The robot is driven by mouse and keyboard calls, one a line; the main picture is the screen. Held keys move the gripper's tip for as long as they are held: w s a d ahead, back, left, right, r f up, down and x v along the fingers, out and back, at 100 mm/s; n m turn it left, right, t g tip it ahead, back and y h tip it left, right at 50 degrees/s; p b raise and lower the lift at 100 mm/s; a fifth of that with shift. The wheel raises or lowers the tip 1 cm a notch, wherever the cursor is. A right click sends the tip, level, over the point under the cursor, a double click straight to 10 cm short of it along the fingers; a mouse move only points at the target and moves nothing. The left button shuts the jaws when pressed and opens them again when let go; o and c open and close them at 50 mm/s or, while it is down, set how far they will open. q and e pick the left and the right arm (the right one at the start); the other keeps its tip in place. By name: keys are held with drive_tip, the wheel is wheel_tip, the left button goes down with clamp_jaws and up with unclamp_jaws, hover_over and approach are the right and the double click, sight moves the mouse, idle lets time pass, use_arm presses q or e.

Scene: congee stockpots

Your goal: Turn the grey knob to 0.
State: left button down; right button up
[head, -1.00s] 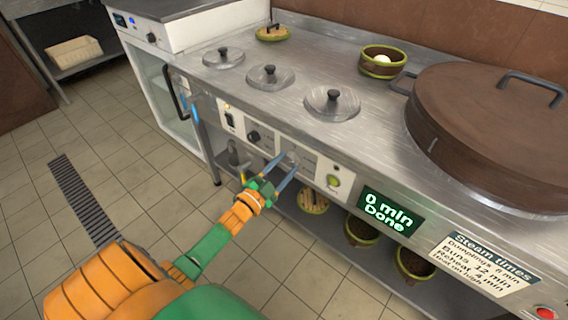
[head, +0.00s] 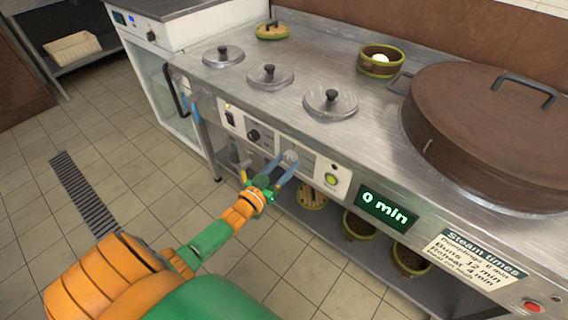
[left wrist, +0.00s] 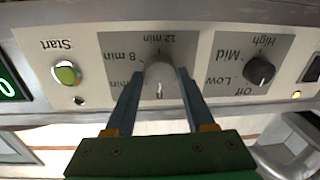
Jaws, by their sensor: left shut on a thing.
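The grey knob (head: 290,158) is on the stove's front panel, on a grey plate with minute labels. In the left wrist view, the knob (left wrist: 160,78) sits between my left gripper's two blue fingers, with labels upside down: 12 min, 8 min and a partly covered one. A small pale mark shows on the knob's face, toward my palm in the picture; no label can be read there. My left gripper (head: 277,170) is shut on the knob; it also shows in the left wrist view (left wrist: 158,88). My right gripper is not in view.
A black knob (left wrist: 258,71) marked Off, Low, Mid, High is beside it. A green Start button (left wrist: 67,74) is on the other side. The green display (head: 387,209) reads "0 min". Baskets stand on the shelf below; a big brown lid (head: 490,130) covers the right worktop.

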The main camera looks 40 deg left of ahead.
use_arm(q)
drive_tip(key=shift+n, duration=0.7)
drive_tip(key=shift+c, duration=1.3)
unclamp_jaws()
drive_tip(key=s+p, duration=0.1)
drive_tip(key=s, duration=0.6)
drive_tip(key=shift+p, duration=0.4)
drive_tip(key=shift+s, duration=0.1)
